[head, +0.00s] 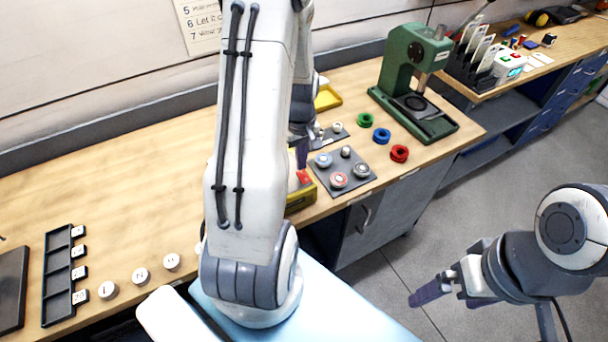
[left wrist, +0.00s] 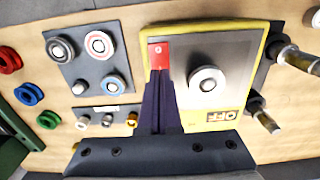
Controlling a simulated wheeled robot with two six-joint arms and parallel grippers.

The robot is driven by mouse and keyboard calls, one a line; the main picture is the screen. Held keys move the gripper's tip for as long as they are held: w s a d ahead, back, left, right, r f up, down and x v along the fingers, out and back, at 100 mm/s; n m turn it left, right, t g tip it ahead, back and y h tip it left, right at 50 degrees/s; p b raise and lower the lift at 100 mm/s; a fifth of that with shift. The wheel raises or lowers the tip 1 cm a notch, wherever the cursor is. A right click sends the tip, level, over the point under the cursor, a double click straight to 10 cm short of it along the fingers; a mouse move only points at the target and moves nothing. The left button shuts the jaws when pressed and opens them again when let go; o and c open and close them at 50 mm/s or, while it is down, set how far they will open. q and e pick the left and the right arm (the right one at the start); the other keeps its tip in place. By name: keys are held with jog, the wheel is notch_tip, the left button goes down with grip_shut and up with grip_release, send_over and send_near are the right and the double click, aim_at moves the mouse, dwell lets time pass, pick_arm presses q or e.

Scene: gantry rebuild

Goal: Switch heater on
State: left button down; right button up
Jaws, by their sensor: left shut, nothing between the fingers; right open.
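The heater is a yellow-edged box (head: 301,201) with a grey face, partly hidden behind my left arm in the head view. In the left wrist view the heater (left wrist: 225,120) shows a red rocker switch (left wrist: 159,55), a round grey and white knob (left wrist: 208,85) and a label reading OFF (left wrist: 222,117). My left gripper (left wrist: 160,78) is shut and empty, its fingertips just below the red switch in that view; I cannot tell whether they touch it. In the head view the left gripper (head: 302,160) is over the heater. My right gripper (head: 432,290) is open and empty, away from the bench over the floor.
A dark plate with round pieces (head: 342,172) lies beside the heater. Green, blue and red rings (head: 381,135) and a green press (head: 415,80) stand further right. Metal-tipped fittings (left wrist: 290,60) stick up close to the heater. White round pieces (head: 140,275) and a black rack (head: 58,280) are at left.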

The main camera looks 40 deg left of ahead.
aim_at(302, 172)
pick_arm(q)
jog(key=shift+f+b, duration=0.7)
jog(key=shift+f, duration=0.25)
dwell(0.6)
notch_tip(302, 172, up, 7)
jog(key=p, duration=0.6)
jog(key=shift+r, duration=0.1)
dwell(0.5)
